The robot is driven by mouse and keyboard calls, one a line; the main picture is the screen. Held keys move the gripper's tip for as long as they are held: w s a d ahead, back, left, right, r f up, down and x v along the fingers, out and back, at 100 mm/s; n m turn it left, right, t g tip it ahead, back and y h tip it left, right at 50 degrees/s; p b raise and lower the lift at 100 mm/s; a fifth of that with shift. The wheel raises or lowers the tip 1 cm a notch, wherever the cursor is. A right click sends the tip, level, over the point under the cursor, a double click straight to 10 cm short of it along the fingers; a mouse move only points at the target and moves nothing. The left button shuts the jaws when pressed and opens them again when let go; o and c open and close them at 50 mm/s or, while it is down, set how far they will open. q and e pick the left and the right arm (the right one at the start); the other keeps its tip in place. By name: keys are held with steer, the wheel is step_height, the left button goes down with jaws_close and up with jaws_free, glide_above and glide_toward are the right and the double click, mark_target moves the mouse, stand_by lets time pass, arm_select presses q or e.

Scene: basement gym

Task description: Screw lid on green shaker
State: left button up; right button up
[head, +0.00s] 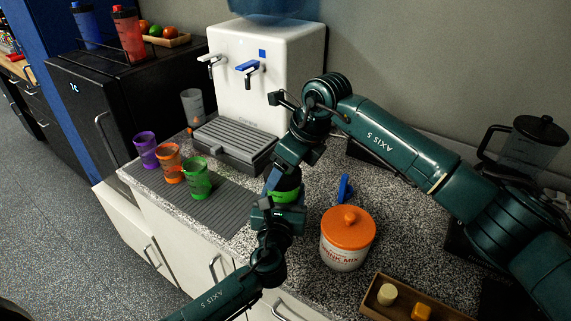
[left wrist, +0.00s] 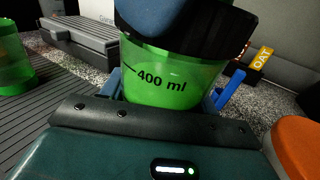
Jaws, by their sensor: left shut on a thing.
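The green shaker (head: 287,195) is upright over the counter, held by my left gripper (head: 277,212). The left wrist view shows its clear green wall (left wrist: 175,85) marked 400 ml, between the blue finger pads. A wide black band (left wrist: 235,35), which looks like the lid, covers its top. My right gripper (head: 283,172) points down at the shaker's top from above. One blue-grey finger overlaps the black band in the left wrist view. Whether the right fingers grip the band, and how it seats on the rim, is hidden.
Purple (head: 146,150), orange (head: 169,163) and green (head: 196,180) cups stand on a ribbed mat (head: 222,208) at left. A water dispenser (head: 262,85) stands behind. An orange-lidded drink-mix tub (head: 346,252), a blue scoop (head: 344,188) and a wooden tray (head: 376,308) lie to the right.

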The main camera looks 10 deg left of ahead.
arm_select(q)
jaws_close()
arm_select(e)
steer(key=m+t, duration=0.1)
steer(key=m, duration=0.2)
steer(key=m+t+h, duration=0.1)
steer(key=m, duration=0.2)
steer(key=shift+s+a+h, duration=0.1)
steer(key=shift+s+h, duration=0.1)
steer(key=shift+h, duration=0.1)
steer(key=m, duration=0.2)
steer(key=m+h, duration=0.1)
steer(key=m, duration=0.1)
steer(key=m+t+h, duration=0.1)
steer(key=m, duration=0.1)
steer(key=shift+a, duration=0.25)
steer(key=m+h, duration=0.1)
steer(key=m, duration=0.2)
steer(key=m+h, duration=0.1)
steer(key=m, duration=0.3)
steer(key=shift+a+h, duration=0.2)
steer(key=shift+h, duration=0.2)
steer(key=m+g+h, duration=0.1)
steer(key=m, duration=0.3)
steer(key=shift+w+m, duration=0.1)
steer(key=shift+m, duration=0.3)
steer(key=o, duration=1)
steer(key=shift+c, duration=0.2)
